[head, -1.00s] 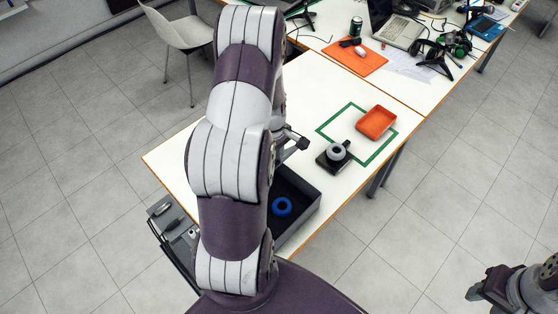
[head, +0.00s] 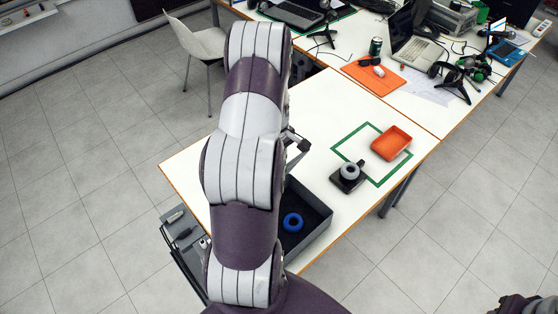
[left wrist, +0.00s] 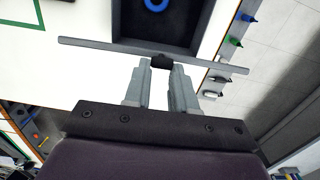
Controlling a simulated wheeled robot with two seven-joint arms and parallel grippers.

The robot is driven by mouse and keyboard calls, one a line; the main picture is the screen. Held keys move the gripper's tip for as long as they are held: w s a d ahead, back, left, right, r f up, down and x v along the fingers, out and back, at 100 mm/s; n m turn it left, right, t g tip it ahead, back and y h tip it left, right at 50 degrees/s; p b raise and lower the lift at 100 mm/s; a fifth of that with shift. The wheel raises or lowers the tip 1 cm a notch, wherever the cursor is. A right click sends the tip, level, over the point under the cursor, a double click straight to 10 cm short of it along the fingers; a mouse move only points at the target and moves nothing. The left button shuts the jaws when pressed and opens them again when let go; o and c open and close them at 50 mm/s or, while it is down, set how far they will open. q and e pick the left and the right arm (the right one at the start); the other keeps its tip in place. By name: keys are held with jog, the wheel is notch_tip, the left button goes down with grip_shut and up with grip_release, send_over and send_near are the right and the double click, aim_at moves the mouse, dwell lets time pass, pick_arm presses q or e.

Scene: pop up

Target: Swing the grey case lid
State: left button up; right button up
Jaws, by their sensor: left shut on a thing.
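The dark grey case (head: 318,232) sits open on the near part of the white table, with a blue ring (head: 293,222) inside. In the left wrist view, the grey lid (left wrist: 100,47) shows edge-on as a thin bar across the case's opening side (left wrist: 203,30). My left gripper (left wrist: 161,68) is shut on the lid's small black knob (left wrist: 162,61). In the head view my left gripper (head: 297,143) is partly hidden by my arm, which also hides the lid. My right gripper (head: 525,305) only just enters at the bottom right corner; its fingers cannot be made out.
A black block with a grey ring (head: 349,172) and an orange tray (head: 391,143) stand by a green taped square on the table. A side rack (head: 180,240) hangs at the table's left edge. A white chair (head: 195,42) stands behind. Laptops and headsets crowd the far table.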

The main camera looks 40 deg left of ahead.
pick_arm(q)
jog(key=a+r, duration=0.1)
jog(key=a, duration=0.5)
jog(key=shift+w+a+r, duration=0.2)
jog(key=a, duration=0.7)
jog(key=shift+w+f+b, duration=0.15)
jog(key=shift+f+b, duration=0.1)
jog(key=shift+b, duration=0.1)
jog(key=o, duration=0.9)
